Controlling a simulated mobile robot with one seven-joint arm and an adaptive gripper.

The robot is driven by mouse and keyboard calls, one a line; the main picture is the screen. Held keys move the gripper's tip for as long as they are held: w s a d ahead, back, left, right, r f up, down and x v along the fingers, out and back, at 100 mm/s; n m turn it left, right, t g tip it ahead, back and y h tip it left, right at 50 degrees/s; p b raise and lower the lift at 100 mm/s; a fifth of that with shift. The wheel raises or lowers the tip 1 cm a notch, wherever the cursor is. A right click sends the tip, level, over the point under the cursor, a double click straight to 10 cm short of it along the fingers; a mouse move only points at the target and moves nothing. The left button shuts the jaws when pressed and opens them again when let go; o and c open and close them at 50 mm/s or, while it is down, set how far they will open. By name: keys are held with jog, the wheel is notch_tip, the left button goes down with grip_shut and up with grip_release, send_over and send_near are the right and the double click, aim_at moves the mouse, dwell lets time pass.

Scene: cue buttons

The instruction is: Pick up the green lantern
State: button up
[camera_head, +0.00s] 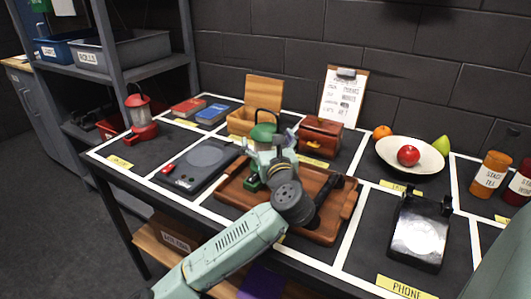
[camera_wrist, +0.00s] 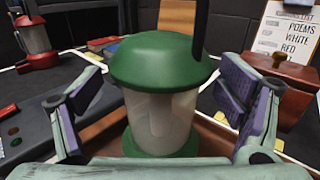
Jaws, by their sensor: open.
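The green lantern (camera_head: 264,131) has a green cap, a pale body, a green base and a dark handle. It stands upright at the rear left of the brown wooden tray (camera_head: 323,236), partly hidden by my arm. In the wrist view the lantern (camera_wrist: 160,62) fills the middle, close up. My gripper (camera_wrist: 160,95) is open, with one purple-padded finger on each side of the lantern and visible gaps between. In the head view my gripper (camera_head: 266,156) is at the lantern's body.
A red lantern (camera_head: 140,122) stands at the left. A flat grey device (camera_head: 203,160) lies left of the tray. Behind are an open wooden box (camera_head: 240,123), a brown box (camera_head: 321,137) and a clipboard (camera_head: 342,97). A fruit plate (camera_head: 396,148) and phone stand (camera_head: 420,235) are right.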

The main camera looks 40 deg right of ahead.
jog(key=shift+w+d, duration=0.3)
jog(key=shift+w, duration=0.25)
jog(key=shift+c, duration=0.5)
jog(key=c, duration=1.9)
jog(key=shift+c, duration=0.3)
jog(key=shift+r, duration=0.1)
